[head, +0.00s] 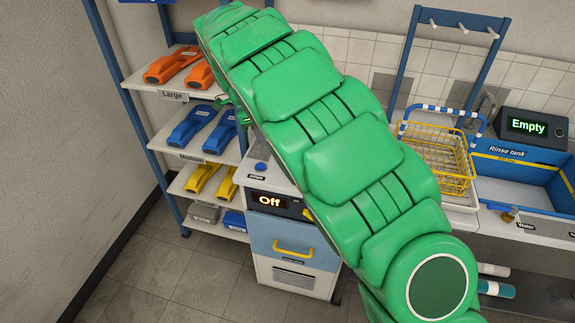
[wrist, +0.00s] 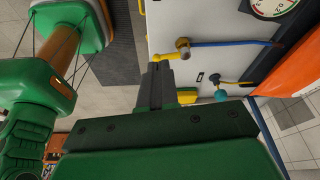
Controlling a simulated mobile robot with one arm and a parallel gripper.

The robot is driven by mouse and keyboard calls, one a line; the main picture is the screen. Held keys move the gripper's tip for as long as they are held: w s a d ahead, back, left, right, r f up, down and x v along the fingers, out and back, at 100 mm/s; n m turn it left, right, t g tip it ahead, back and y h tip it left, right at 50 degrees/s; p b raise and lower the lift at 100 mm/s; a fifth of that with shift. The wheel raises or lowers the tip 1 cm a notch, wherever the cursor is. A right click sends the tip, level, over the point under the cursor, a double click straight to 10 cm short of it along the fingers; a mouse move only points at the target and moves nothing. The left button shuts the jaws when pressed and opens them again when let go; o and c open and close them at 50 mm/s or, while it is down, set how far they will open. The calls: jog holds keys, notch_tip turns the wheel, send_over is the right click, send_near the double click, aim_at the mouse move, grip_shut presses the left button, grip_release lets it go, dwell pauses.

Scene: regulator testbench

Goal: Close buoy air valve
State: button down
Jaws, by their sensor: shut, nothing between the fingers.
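In the wrist view my gripper (wrist: 160,72) is shut, its dark fingers together with nothing between them. It points at a pale panel (wrist: 210,18). On the panel, just beyond and right of the fingertips, is a brass fitting (wrist: 183,46) with a thin blue bar or line (wrist: 232,43) running right. Below it are a yellow part (wrist: 187,96), partly hidden by the gripper, and a teal knob (wrist: 220,95) beside a small brass piece. I cannot read labels, so I cannot tell which is the buoy air valve. In the head view my arm hides my gripper.
A round gauge (wrist: 273,5) sits at the panel's upper right, with an orange surface (wrist: 288,65) beside it. In the head view, a shelf rack (head: 185,150) stands left, an "Off" cabinet (head: 290,235) is behind my arm, and a rinse tank (head: 520,190) is right.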

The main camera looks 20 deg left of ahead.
jog(key=shift+a+f, duration=0.1)
jog(key=shift+a, duration=0.1)
jog(key=x, duration=1)
jog(key=shift+w+d+f, duration=0.1)
jog(key=shift+d, duration=0.4)
jog(key=shift+w+d+f, duration=0.1)
jog(key=shift+d+f, duration=0.05)
jog(key=shift+d, duration=0.4)
jog(key=shift+w+d+f, duration=0.15)
jog(key=shift+d+f, duration=0.05)
jog(key=shift+d, duration=0.75)
